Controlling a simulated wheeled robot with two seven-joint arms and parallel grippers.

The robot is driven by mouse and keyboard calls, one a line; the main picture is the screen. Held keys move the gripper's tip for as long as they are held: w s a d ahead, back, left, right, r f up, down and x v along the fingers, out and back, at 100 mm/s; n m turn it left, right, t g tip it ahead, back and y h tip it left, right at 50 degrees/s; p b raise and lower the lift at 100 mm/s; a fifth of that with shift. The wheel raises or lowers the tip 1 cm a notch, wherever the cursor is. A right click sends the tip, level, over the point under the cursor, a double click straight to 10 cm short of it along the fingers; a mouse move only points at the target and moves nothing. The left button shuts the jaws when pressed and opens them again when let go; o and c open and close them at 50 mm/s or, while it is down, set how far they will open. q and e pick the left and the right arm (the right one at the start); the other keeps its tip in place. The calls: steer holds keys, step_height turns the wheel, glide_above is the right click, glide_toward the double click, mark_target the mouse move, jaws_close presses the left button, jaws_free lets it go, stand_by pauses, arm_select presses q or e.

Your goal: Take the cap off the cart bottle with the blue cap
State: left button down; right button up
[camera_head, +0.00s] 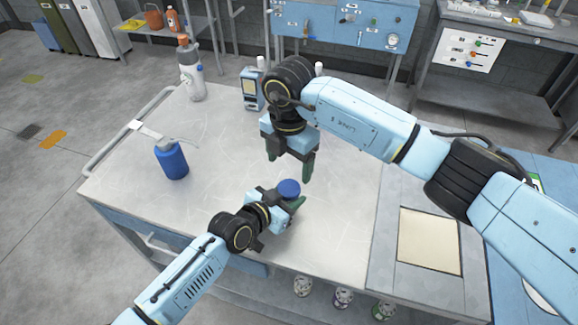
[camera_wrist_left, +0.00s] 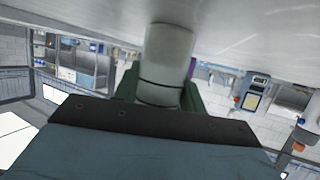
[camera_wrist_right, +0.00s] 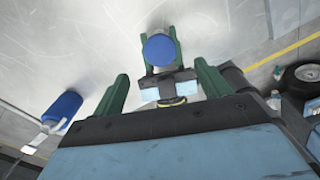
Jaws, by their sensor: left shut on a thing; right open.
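The bottle with the blue cap (camera_head: 289,188) stands on the cart top (camera_head: 225,130) near its front edge. My left gripper (camera_head: 292,203) is shut around the bottle's body. In the left wrist view the white bottle body (camera_wrist_left: 166,62) sits between the green fingers. My right gripper (camera_head: 290,170) is open and empty, a little above and behind the bottle, with its fingers pointing down. In the right wrist view the blue cap (camera_wrist_right: 159,48) shows beyond and between the open green fingers, apart from them. The cap is on the bottle.
A blue spray bottle (camera_head: 171,160) stands on the left of the cart, a clear bottle with an orange top (camera_head: 190,70) at its back left. A handheld meter (camera_head: 252,88) stands near the back edge, close to my right arm. The cart's middle left is clear.

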mark_target(289, 188)
step_height(289, 188, down, 8)
steer(key=shift+r, duration=0.15)
steer(key=shift+c, duration=0.2)
steer(key=c, duration=1)
steer(key=n, duration=0.3)
steer(key=o, duration=1.1)
steer(key=shift+r, duration=0.1)
